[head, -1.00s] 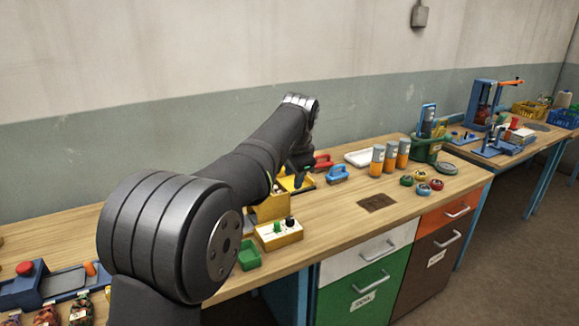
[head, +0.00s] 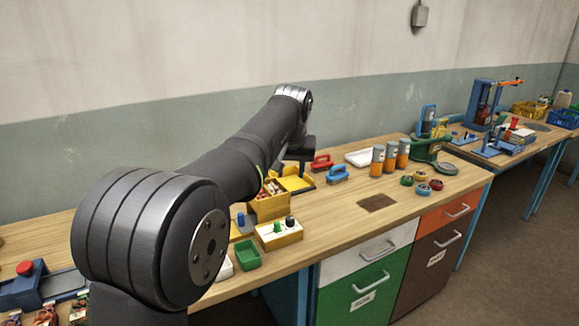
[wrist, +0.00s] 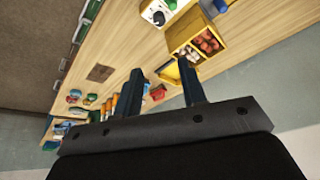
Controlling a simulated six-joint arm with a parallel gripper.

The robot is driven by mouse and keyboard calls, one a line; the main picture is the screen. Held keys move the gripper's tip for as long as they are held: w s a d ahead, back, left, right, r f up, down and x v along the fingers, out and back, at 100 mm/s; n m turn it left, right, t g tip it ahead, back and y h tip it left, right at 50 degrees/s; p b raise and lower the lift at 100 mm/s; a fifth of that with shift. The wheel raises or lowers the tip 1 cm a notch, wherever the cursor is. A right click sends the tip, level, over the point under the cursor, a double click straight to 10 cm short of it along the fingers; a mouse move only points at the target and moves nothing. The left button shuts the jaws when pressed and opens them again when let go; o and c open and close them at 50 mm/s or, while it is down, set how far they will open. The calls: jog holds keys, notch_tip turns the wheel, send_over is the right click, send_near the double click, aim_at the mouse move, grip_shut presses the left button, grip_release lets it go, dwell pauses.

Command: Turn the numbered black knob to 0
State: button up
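The black knob (head: 290,221) sits on the white top of a small yellow box (head: 283,239), beside a green knob (head: 277,227). In the wrist view the black knob (wrist: 158,18) shows near the top edge, on a white dial face; its markings are too small to read. My gripper (wrist: 162,67) is open and empty, with its two dark fingers apart. It is in the air above the bench, away from the knob. In the head view my arm mostly hides the gripper.
A yellow bin (head: 268,207) with small items stands just behind the knob box. Bench between the knob box and brown patch is clear.

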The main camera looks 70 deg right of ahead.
jog(key=n, duration=0.4)
jog(key=r+n, duration=0.1)
jog(key=n, duration=0.1)
jog(key=shift+w+a, duration=0.1)
jog(key=shift+a, duration=0.2)
jog(key=m+t+h, duration=0.7)
jog(key=m+t, duration=0.5)
jog(key=m, duration=2.3)
send_near(293, 223)
jog(key=x, duration=1.1)
jog(key=shift+w+d, duration=0.2)
jog(key=shift+w, duration=0.1)
